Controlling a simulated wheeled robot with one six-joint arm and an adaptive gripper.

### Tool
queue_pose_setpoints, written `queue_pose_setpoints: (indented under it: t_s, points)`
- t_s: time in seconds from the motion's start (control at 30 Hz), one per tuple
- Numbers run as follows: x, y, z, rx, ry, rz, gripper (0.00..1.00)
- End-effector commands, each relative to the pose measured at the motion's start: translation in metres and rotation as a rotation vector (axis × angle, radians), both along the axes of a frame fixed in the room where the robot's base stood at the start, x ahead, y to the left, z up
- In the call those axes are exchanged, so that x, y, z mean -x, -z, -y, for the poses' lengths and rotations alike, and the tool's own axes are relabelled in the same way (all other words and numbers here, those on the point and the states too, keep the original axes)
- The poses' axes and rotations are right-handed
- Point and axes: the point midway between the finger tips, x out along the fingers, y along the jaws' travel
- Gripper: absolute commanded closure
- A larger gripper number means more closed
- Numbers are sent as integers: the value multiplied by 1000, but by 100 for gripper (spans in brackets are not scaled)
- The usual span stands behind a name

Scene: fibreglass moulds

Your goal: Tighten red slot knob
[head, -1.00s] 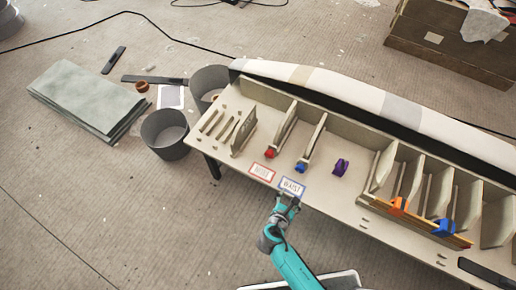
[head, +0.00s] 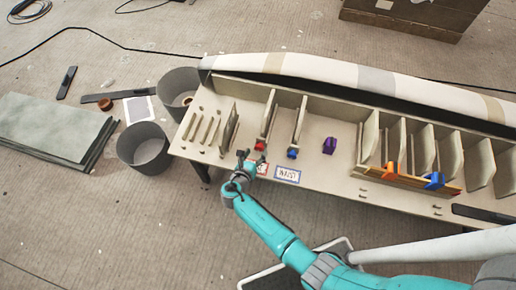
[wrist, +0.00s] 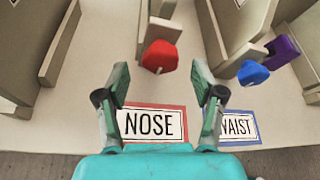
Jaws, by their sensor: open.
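The red slot knob (wrist: 160,57) sits at the front end of a slot, just behind the red-framed NOSE label (wrist: 151,124). It also shows in the head view as a small red knob (head: 260,146). My gripper (wrist: 159,75) is open and empty in the wrist view, with its two fingers spread either side of the NOSE label. The red knob lies ahead of the fingertips, roughly centred between them, and looks apart from both. In the head view my gripper (head: 247,160) is at the table's front edge, close to the red knob and covering part of the NOSE label.
Upright panels flank the slots. Grey bins (head: 143,146) stand left of the table (head: 330,185). Orange and blue clamps sit further right.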

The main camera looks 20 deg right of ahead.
Motion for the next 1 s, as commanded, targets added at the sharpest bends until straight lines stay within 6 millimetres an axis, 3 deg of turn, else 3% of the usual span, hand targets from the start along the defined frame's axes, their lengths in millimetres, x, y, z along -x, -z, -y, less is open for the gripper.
queue_pose_setpoints:
  t_s: [0.23,0.6,0.63,0.87,1.0]
  points:
    - [-19,10,18,-1,2,1,32]
    - [-23,12,22,-1,-1,1,32]
    - [-23,12,22,-1,-1,1,35]
    - [-23,12,22,-1,-1,1,92]
    - [-23,12,22,-2,0,1,93]
